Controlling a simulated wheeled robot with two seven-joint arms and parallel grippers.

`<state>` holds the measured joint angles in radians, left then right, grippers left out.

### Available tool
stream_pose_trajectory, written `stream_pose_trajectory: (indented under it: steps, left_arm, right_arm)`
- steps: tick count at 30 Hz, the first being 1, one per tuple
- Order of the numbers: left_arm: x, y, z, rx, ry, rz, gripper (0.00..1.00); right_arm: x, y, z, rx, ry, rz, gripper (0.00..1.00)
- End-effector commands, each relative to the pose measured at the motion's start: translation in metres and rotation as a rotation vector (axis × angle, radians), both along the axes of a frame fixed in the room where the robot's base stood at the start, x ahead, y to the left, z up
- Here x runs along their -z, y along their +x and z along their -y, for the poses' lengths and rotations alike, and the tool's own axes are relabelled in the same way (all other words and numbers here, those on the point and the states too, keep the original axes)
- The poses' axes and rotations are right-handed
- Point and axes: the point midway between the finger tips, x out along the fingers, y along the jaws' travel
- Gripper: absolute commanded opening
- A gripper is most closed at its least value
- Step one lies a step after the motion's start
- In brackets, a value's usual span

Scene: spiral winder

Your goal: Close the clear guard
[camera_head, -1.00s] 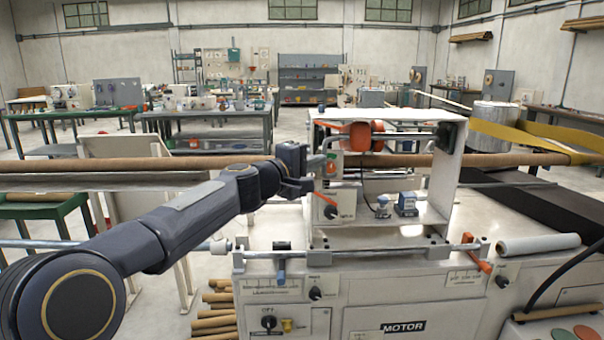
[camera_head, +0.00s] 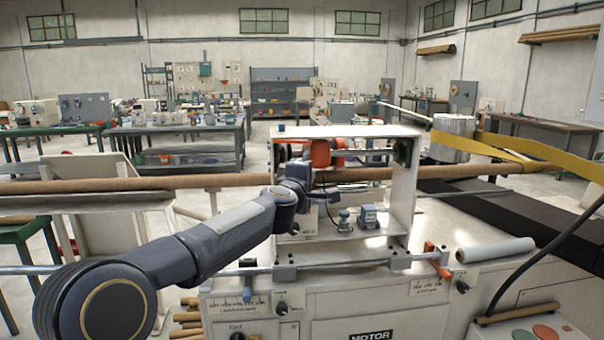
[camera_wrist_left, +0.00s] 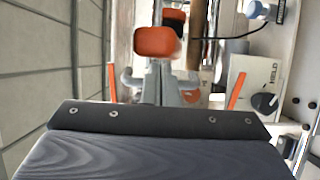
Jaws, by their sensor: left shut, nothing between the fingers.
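The machine's white housing (camera_head: 403,190) stands on the cream winder bench, with an orange roller part (camera_head: 321,152) inside it. I cannot pick out the clear guard for certain in either view. My left gripper (camera_head: 299,170) is at the left end of the housing, in front of its opening, and partly hides the panel there. It is shut and empty. In the left wrist view its grey fingers (camera_wrist_left: 160,88) point towards an orange part (camera_wrist_left: 158,41). I cannot tell whether they touch anything. My right gripper is not in view.
A metal rod with a red-orange lever (camera_head: 438,262) runs along the bench front. Small blue-grey fittings (camera_head: 367,217) sit inside the housing. A white roll (camera_head: 495,249) lies on the right, near a black cable (camera_head: 560,240). A long brown tube (camera_head: 140,184) runs behind.

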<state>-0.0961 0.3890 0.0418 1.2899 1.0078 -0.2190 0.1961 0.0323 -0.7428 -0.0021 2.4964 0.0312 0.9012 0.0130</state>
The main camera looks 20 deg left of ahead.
Motion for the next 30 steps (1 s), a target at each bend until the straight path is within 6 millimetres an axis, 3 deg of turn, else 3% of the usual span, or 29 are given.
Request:
stream_pose_trajectory:
  steps: [13, 30]
  left_arm:
    - [-0.001, 0.027, 0.007, -0.019, -0.001, -0.001, 0.0]
    - [0.0, 0.03, 0.008, -0.018, 0.0, -0.001, 0.0]
  right_arm:
    - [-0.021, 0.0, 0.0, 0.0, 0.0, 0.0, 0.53]
    - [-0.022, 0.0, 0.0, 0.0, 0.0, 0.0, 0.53]
